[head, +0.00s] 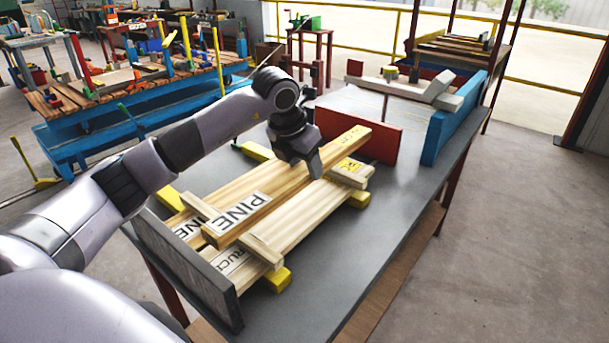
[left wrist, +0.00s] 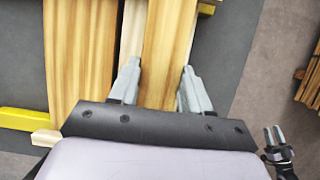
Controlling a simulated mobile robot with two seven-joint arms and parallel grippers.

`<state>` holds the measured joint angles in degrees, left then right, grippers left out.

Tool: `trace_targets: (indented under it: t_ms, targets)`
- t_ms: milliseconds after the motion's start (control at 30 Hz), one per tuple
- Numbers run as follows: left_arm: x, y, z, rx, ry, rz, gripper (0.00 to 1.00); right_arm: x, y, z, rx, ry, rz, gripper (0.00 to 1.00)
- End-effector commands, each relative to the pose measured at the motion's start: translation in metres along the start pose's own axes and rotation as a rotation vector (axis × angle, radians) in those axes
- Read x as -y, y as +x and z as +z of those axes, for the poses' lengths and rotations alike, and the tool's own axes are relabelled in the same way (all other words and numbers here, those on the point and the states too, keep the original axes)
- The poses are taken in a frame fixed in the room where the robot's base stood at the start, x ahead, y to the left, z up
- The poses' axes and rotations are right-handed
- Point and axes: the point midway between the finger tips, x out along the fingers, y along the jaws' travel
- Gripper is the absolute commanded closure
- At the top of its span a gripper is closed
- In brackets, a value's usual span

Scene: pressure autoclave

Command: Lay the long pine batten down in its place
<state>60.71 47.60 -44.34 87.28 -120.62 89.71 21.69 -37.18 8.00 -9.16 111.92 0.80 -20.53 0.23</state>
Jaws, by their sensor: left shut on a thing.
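The long pine batten (head: 262,196), labelled PINE, runs diagonally over a stack of boards in the head view. My left gripper (head: 308,168) is shut on it past its middle, toward the far end. In the left wrist view the batten (left wrist: 168,40) lies between the two fingers of my left gripper (left wrist: 158,85). Below it are a spruce board (head: 297,218) on the right and another pine-labelled board (head: 187,226) on the left. I cannot tell whether the batten touches the stack. A small dark gripper (left wrist: 275,142), apparently my right, shows in the left wrist view; its jaws are unclear.
Short cross sticks (head: 261,251) lie across the boards, with yellow bearers (head: 278,280) underneath. A dark grey panel (head: 185,262) stands at the near end, a red panel (head: 365,138) behind the stack, a blue panel (head: 455,118) farther right. The grey tabletop (head: 395,205) is clear on the right.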

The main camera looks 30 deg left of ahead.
Motion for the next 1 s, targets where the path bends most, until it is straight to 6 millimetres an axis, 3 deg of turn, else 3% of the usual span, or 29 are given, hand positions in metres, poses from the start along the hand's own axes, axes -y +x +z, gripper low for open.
trace_targets:
  t_ms: [200, 933, 967, 1000]
  targets:
    - [0.000, 0.026, -0.011, 0.000, 0.000, 0.000, 0.96, 0.000, 0.000, -0.001, 0.000, -0.001, 0.000, 0.57]
    - [0.000, 0.037, -0.016, 0.000, -0.001, 0.000, 0.96, 0.001, 0.003, 0.002, -0.003, 0.003, -0.003, 0.57]
    - [0.000, 0.038, -0.016, -0.003, -0.001, 0.000, 0.46, 0.001, 0.003, 0.001, -0.004, 0.003, -0.004, 0.57]
    - [0.000, 0.038, -0.016, -0.003, 0.000, 0.000, 0.33, 0.001, 0.003, 0.001, -0.005, 0.003, -0.004, 0.57]
